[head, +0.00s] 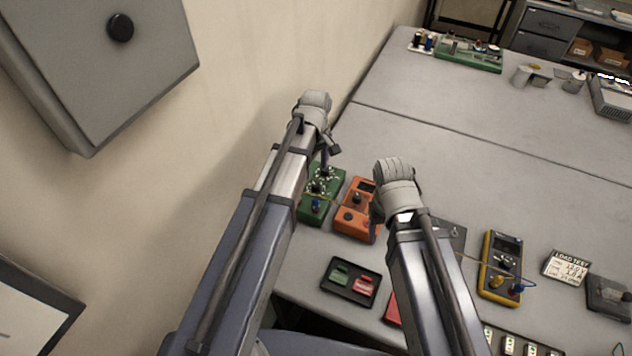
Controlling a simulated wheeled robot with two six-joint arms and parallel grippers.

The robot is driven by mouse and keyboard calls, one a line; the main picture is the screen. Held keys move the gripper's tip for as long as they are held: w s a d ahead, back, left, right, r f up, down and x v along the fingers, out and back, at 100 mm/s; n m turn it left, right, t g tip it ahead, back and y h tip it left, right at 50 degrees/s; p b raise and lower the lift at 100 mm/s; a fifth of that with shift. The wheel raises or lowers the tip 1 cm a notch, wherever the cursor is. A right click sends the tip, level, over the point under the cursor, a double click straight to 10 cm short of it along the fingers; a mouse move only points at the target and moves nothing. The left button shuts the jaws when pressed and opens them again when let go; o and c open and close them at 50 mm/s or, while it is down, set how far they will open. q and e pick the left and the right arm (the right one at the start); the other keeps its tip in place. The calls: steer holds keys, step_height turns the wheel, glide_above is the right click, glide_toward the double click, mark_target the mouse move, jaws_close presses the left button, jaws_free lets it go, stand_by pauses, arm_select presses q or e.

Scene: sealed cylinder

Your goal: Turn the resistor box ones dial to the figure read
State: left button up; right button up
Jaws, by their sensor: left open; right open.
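A green box with dark knobs (312,207) stands on the bench below my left gripper (327,149). An orange box with dark knobs (350,220) stands beside it on the right. I cannot tell from their markings which is the resistor box, and no dial figures can be read. A yellow meter (502,262) stands further right; its display is too small to read. My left gripper points down over the green box and is open. My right gripper (375,222) is open beside the orange box's right side, mostly hidden by its own wrist.
A black tray (336,286) with green and red pieces lies in front. A "LOAD TEST" card (567,267) and a dark box (610,297) stand right. A grey wall cabinet (100,60) hangs at upper left. The bench middle (480,150) is clear.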

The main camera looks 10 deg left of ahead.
mark_target(316, 184)
arm_select(q)
step_height(316, 184, down, 8)
steer(key=b, duration=0.7)
steer(key=shift+r, duration=0.25)
arm_select(e)
step_height(316, 184, down, 8)
steer(key=shift+r, duration=0.25)
steer(key=shift+r, duration=0.1)
arm_select(q)
jaws_close()
